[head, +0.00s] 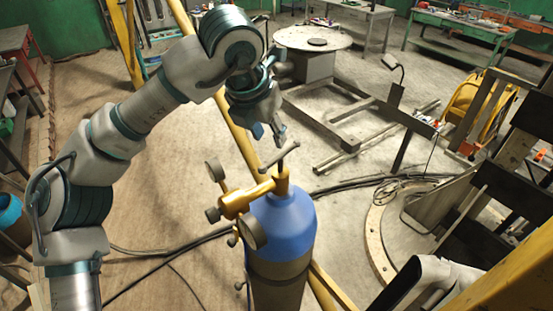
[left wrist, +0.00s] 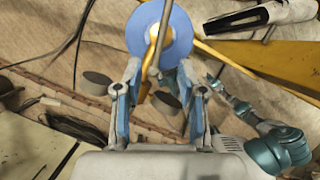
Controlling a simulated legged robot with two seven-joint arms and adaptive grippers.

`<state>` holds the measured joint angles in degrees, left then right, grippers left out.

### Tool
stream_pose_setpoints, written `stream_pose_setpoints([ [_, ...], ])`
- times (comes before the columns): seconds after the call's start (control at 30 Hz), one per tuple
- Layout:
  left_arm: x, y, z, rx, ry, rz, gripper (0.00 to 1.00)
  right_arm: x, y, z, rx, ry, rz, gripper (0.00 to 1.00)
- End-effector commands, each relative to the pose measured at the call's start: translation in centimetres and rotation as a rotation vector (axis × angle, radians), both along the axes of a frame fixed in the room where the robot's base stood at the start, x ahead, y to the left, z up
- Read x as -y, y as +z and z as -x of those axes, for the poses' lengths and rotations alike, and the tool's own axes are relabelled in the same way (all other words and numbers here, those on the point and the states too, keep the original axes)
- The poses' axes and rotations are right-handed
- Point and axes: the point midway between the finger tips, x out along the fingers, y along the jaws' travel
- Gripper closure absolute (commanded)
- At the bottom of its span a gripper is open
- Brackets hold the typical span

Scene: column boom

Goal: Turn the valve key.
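The valve key (head: 280,155) is a grey T-shaped bar standing on the brass valve (head: 250,197) of a blue-topped gas cylinder (head: 284,225). My left gripper (head: 270,134) is just above and behind the key in the head view, pointing down. In the left wrist view, the gripper (left wrist: 158,72) is open, and the key's bar (left wrist: 157,42) shows in the gap between its two fingers. I see no finger closed on the bar; the exact height gap is hard to tell. The cylinder's blue top (left wrist: 139,32) lies beyond the key.
Round gauges (head: 252,233) stick out from the valve beside the cylinder. Yellow poles (head: 243,147) run close behind it. Dark hoses (head: 180,250) cross the floor. A low metal frame (head: 335,125) and a round table (head: 312,38) stand farther back. Floor left of the cylinder is mostly clear.

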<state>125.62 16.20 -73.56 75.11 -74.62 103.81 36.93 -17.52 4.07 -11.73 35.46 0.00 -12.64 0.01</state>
Motion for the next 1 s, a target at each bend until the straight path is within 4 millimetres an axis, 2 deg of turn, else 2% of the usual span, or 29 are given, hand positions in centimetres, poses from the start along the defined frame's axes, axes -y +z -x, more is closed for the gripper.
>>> stream_pose_setpoints([
  [0.1,0.5,-2.7,-1.0,-0.004,-0.001,-0.003,0.60,0.6,0.4,-0.1,0.001,0.000,0.007,0.60],
  [0.3,1.0,-6.7,-2.4,-0.003,0.000,0.001,0.60,1.6,1.2,-0.5,0.005,-0.002,0.019,0.60],
  [0.5,1.1,-9.5,-3.4,-0.001,0.001,0.005,0.60,1.9,1.8,-0.6,0.008,-0.001,0.023,0.60],
  [0.7,1.8,-10.6,-3.8,0.001,0.001,0.002,0.60,0.9,1.9,-0.7,0.008,-0.004,0.010,0.60],
  [0.83,2.0,-10.7,-3.8,0.000,0.000,0.001,0.60,-0.2,1.9,-0.7,0.010,-0.004,-0.002,0.60],
  [0.93,2.1,-10.6,-3.8,0.001,0.000,0.000,0.60,-0.3,1.9,-0.7,0.009,-0.002,-0.004,0.60],
  [1.0,2.2,-10.6,-3.8,0.001,0.000,0.000,0.78,-0.1,1.9,-0.7,0.010,-0.001,-0.002,0.60],
])
